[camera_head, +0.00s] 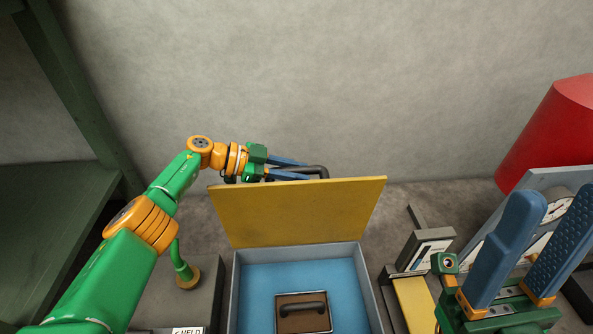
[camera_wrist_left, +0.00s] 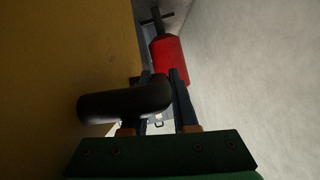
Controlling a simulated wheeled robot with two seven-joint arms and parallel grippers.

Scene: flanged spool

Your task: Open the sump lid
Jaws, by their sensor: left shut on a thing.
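The sump lid (camera_head: 300,213) is a yellow panel raised steeply at the back edge of the open grey box; it fills the left of the left wrist view (camera_wrist_left: 60,50). Its black bar handle (camera_head: 321,171) is on the far side, and also shows in the left wrist view (camera_wrist_left: 122,104). My left gripper (camera_head: 304,170) is shut on this handle at the lid's top; its fingers show in the wrist view (camera_wrist_left: 162,78). The sump (camera_head: 234,290) has a blue interior. My right gripper (camera_head: 558,205) is open at the lower right, apart from the lid.
A brown block with a dark handle (camera_head: 303,318) lies inside the sump. A red cylinder (camera_head: 550,125) and a gauge (camera_head: 558,209) are at the right. A grey-and-yellow fixture (camera_head: 413,300) stands right of the sump. A concrete wall (camera_head: 300,90) is behind.

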